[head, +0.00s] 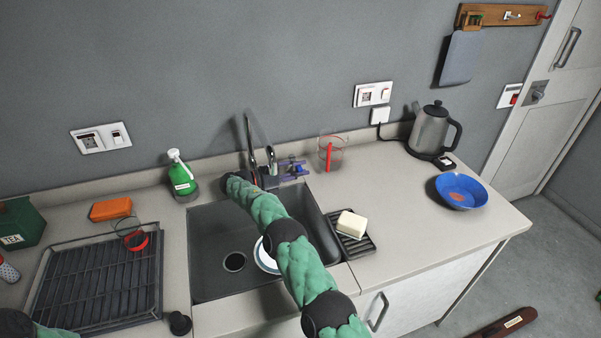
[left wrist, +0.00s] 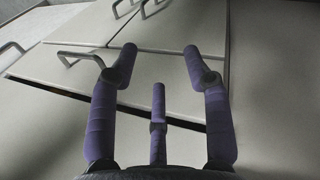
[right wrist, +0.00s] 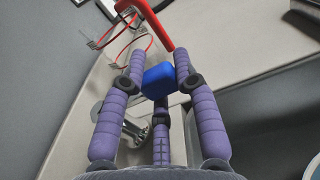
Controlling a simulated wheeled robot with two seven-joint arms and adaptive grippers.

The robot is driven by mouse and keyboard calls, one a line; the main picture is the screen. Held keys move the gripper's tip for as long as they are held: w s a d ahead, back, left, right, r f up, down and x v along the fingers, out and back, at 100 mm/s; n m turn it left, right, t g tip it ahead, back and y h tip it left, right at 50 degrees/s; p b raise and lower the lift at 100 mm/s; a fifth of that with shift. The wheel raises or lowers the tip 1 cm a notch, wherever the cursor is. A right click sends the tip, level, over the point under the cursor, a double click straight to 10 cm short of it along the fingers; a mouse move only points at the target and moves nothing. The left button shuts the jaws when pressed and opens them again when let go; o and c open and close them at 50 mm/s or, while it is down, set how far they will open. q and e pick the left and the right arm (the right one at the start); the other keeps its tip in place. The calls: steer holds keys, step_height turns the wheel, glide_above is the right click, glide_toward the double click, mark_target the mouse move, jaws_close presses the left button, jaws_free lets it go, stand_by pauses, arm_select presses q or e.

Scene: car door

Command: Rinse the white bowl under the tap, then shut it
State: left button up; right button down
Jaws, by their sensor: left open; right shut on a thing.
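The white bowl (head: 266,262) with a blue rim sits in the dark sink (head: 210,240), partly hidden behind my right arm. The tap (head: 250,140) stands at the back of the sink; I cannot tell whether water runs. My right gripper (head: 295,168) is at the tap's base, its fingers shut on a blue tap handle (right wrist: 158,80). The right wrist view shows the blue piece between the fingertips. My left gripper (left wrist: 160,62) is open and empty, in front of pale cabinet fronts, and out of the head view.
A clear jug (head: 331,152) with a red handle stands right of my right gripper. A soap bar (head: 351,224) lies on a ridged dish. A blue bowl (head: 462,191) and kettle (head: 430,130) are further right. A green spray bottle (head: 181,175) and drying rack (head: 95,285) are left.

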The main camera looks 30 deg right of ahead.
steer(key=shift+w+a+r, duration=0.15)
steer(key=shift+a+r, duration=0.05)
steer(key=c, duration=1.3)
jaws_free()
steer(key=o, duration=0.4)
steer(key=shift+f, duration=0.15)
